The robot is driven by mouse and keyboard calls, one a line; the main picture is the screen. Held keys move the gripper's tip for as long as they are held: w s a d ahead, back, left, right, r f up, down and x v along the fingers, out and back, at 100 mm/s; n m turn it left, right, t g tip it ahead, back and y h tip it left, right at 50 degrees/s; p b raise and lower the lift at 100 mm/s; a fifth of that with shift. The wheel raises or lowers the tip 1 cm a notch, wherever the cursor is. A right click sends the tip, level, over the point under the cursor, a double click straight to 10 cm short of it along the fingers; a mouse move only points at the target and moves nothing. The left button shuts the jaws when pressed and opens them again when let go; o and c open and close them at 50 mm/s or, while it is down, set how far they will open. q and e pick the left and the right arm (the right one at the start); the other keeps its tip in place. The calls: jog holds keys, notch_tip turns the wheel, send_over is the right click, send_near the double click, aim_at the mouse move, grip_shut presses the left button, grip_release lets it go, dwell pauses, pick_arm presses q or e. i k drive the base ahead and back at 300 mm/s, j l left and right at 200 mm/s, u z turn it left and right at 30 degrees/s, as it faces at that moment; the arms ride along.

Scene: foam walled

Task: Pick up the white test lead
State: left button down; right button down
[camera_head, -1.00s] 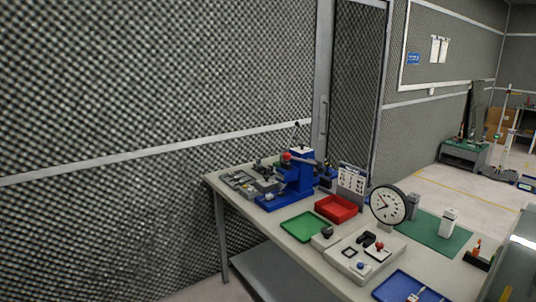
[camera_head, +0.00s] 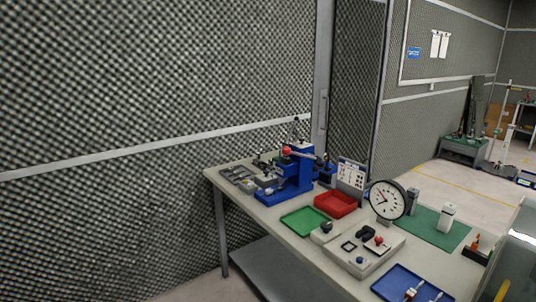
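I cannot make out a white test lead for certain in the head view. A small pale object (camera_head: 412,292) lies in the blue tray (camera_head: 392,285) at the bottom of the picture, too small to identify. Neither of my grippers shows in this view.
The workbench (camera_head: 262,212) carries a blue press (camera_head: 297,175), a green tray (camera_head: 303,221), a red tray (camera_head: 336,204), a round dial gauge (camera_head: 387,200), a beige fixture block (camera_head: 345,262) and a green mat (camera_head: 428,225). A foam wall rises behind it. Open floor (camera_head: 438,176) lies beyond.

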aim_at(269, 190)
jog(key=i+l+u, duration=0.2)
jog(key=i+l, duration=0.5)
jog(key=i+z, duration=0.15)
jog(key=z, duration=0.45)
